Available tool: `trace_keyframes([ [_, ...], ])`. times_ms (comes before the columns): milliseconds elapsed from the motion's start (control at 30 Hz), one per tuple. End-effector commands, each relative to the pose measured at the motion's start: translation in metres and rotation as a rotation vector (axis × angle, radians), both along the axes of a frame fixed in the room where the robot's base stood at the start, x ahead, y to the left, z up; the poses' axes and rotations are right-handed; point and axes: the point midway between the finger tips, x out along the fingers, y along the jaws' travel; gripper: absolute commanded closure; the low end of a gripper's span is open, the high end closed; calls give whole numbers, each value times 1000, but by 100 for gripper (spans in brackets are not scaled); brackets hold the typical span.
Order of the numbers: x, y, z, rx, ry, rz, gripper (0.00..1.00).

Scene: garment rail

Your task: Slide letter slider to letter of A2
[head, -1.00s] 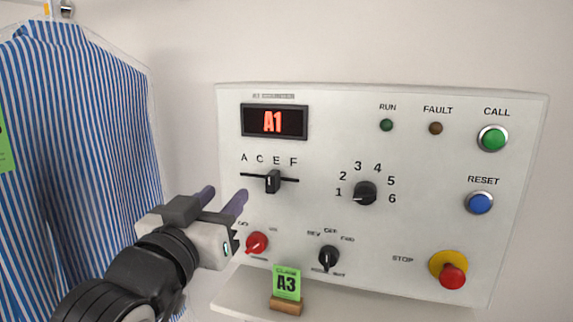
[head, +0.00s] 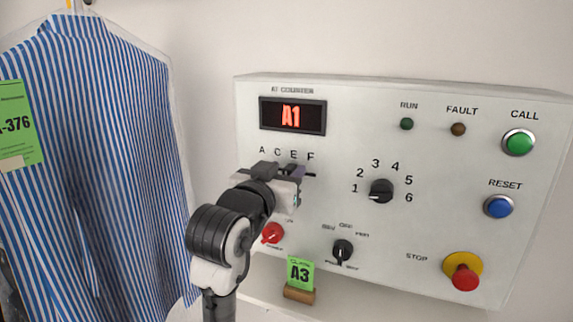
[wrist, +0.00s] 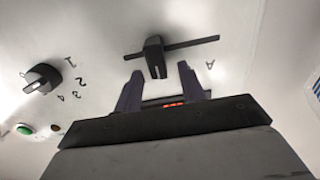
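The black letter slider knob (wrist: 156,58) sits on its dark horizontal slot (wrist: 195,43) in the wrist view, with the letter A (wrist: 210,64) off to its right. My gripper (wrist: 159,68) is open, one finger on each side of the knob in the picture, with visible gaps on both sides. In the head view my gripper (head: 286,172) is at the slider under the letters C and E, and hides the knob; only the slot's right end (head: 308,175) shows. The display (head: 292,116) reads A1 in red.
The number dial (head: 381,191) is right of the gripper. The red knob (head: 272,233), a black selector (head: 343,250) and the green A3 tag (head: 300,272) are below. A bagged striped shirt (head: 95,160) hangs at the left.

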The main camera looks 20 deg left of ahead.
Motion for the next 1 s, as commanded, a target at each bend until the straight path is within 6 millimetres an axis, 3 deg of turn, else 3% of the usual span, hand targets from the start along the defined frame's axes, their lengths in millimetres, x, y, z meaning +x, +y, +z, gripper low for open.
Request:
trace_keyframes([
  [133, 11, -1, 0, -1, 1, -1, 60],
  [433, 13, -1, 0, 0, -1, 0, 60],
  [733, 13, -1, 0, 0, -1, -1, 98],
  [1000, 13, 1, 0, 0, -1, 0, 100],
])
